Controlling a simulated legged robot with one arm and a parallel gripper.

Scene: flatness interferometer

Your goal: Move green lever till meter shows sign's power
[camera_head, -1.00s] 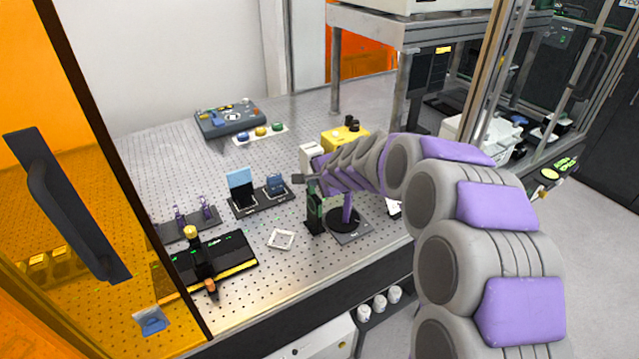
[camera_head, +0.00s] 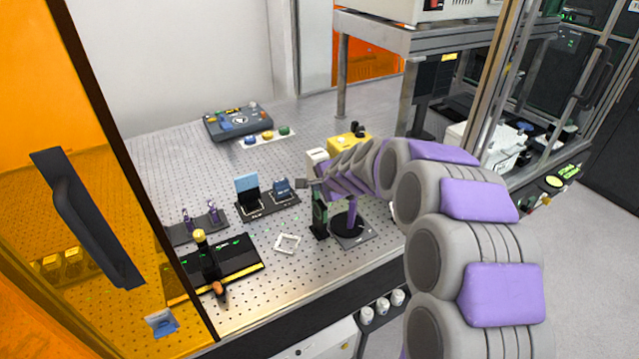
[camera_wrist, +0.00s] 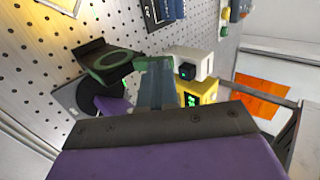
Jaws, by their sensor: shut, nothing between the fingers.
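A green ring mount on a dark base (camera_head: 319,217) stands near the front of the perforated table. In the wrist view its green ring (camera_wrist: 110,64) has a short green lever (camera_wrist: 152,63) at its right. My gripper (camera_head: 303,183) is shut and empty, just above the mount; in the wrist view its fingers (camera_wrist: 160,80) overlap the lever's end, and I cannot tell whether they touch. The yellow meter (camera_wrist: 197,92) has a lit green display, too small to read and partly hidden by my gripper. It also shows behind my arm in the head view (camera_head: 347,142). I cannot make out the sign.
A white box (camera_wrist: 190,62) with a dark round front stands beside the meter. A black stand (camera_head: 352,232) is right of the mount, a white square frame (camera_head: 288,243) left. Blue optics (camera_head: 247,190) and a black rail unit (camera_head: 235,262) lie farther left. The back table is mostly clear.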

